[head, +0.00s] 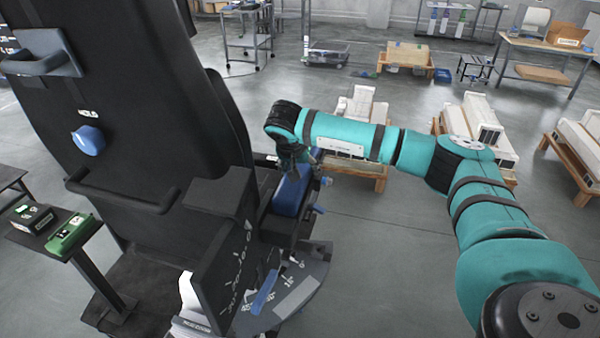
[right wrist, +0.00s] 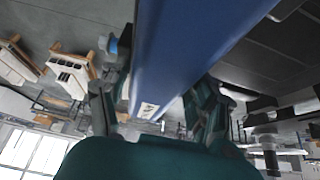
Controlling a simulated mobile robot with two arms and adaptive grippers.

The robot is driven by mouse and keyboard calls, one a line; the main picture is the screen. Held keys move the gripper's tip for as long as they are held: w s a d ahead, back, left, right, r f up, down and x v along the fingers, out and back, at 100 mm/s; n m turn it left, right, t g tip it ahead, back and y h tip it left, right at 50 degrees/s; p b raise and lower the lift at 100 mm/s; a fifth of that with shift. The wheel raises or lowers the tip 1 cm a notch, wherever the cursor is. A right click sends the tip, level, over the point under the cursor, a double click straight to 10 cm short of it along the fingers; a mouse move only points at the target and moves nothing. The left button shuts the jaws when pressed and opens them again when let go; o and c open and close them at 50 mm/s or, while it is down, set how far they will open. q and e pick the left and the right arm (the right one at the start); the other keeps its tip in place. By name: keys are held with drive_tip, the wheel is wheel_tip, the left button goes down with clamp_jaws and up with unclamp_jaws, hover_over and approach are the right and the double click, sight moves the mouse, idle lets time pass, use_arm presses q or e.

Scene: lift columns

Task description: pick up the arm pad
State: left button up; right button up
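The arm pad (head: 292,192), a long blue block, lies on the armrest of the black chair in the head view. In the right wrist view the blue pad (right wrist: 185,50) runs down between the fingers of my right gripper (right wrist: 160,105), with a small white label at its near end. My right gripper (head: 292,160) points down over the pad's far end in the head view. One finger is on each side of the pad; whether both press on it I cannot tell. My left gripper is not in view.
The black chair back (head: 150,90) fills the left. A dark upright panel (head: 225,265) and a dial plate (head: 295,285) are close to the pad. A small side stand (head: 95,265) holds a green box (head: 72,233). Open grey floor (head: 390,270) lies to the right.

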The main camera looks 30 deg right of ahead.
sight(300, 166)
drive_tip(key=c, duration=0.8)
drive_tip(key=shift+w+r, duration=0.1)
drive_tip(key=shift+r, duration=0.05)
drive_tip(key=shift+r+b, duration=0.3)
drive_tip(key=shift+r, duration=0.05)
drive_tip(key=v, duration=0.1)
drive_tip(key=b+v, duration=0.1)
drive_tip(key=shift+d+r, duration=0.15)
drive_tip(key=shift+r, duration=0.2)
drive_tip(key=shift+s+a+r+b, duration=0.5)
drive_tip(key=shift+s+a, duration=0.65)
drive_tip(key=shift+s, duration=1.1)
drive_tip(key=shift+s+a+r+b, duration=0.15)
drive_tip(key=shift+s+a+b, duration=0.8)
drive_tip(key=shift+s, duration=1.3)
drive_tip(key=shift+s+a+r+b, duration=0.35)
drive_tip(key=shift+s+a, duration=1.05)
drive_tip(key=shift+s, duration=0.85)
